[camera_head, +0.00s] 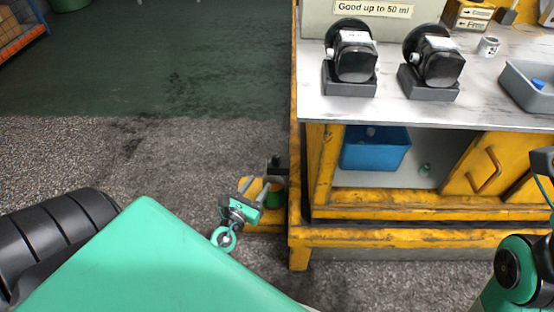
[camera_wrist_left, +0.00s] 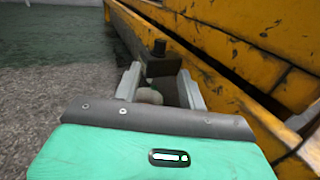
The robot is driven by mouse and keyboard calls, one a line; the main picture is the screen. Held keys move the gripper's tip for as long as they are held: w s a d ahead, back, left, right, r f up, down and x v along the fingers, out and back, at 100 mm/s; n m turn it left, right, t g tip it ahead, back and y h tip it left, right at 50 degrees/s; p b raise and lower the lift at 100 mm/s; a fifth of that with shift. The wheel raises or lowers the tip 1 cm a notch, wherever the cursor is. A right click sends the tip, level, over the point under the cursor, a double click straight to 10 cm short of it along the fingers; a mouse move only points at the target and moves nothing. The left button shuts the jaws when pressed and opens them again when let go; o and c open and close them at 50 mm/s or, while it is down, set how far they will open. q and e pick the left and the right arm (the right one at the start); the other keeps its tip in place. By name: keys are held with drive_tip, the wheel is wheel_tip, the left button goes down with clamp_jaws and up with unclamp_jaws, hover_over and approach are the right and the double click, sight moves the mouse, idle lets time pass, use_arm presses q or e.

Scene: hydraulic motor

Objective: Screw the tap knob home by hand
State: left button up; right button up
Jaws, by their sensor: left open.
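My left gripper (camera_head: 254,187) reaches down beside the left side of the yellow workbench. Its two grey fingers are open and apart in the left wrist view (camera_wrist_left: 160,72). A black knob-like part (camera_head: 276,166) stands at the bench's left side, just past the fingers. It also shows in the left wrist view as a dark upright piece (camera_wrist_left: 158,47) beyond the fingertips. A green cylindrical part (camera_head: 276,199) sits below it. A pale rounded part (camera_wrist_left: 149,95) shows low between the fingers; I cannot tell which part is the tap knob.
The workbench top (camera_head: 400,115) carries two black motors (camera_head: 351,60) (camera_head: 436,60) on grey blocks and a grey tray (camera_head: 528,85). A blue bin (camera_head: 375,148) stands on the shelf below. My right arm shows at the right edge. The floor left of the bench is clear.

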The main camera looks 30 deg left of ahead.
sight(274, 162)
use_arm(q)
drive_tip(key=w, duration=0.4)
drive_tip(key=w+a, duration=0.1)
drive_tip(key=w, duration=0.7)
drive_tip(key=shift+w+a+b, duration=0.1)
drive_tip(key=shift+a+b, duration=0.1)
drive_tip(key=shift+b, duration=0.2)
clamp_jaws()
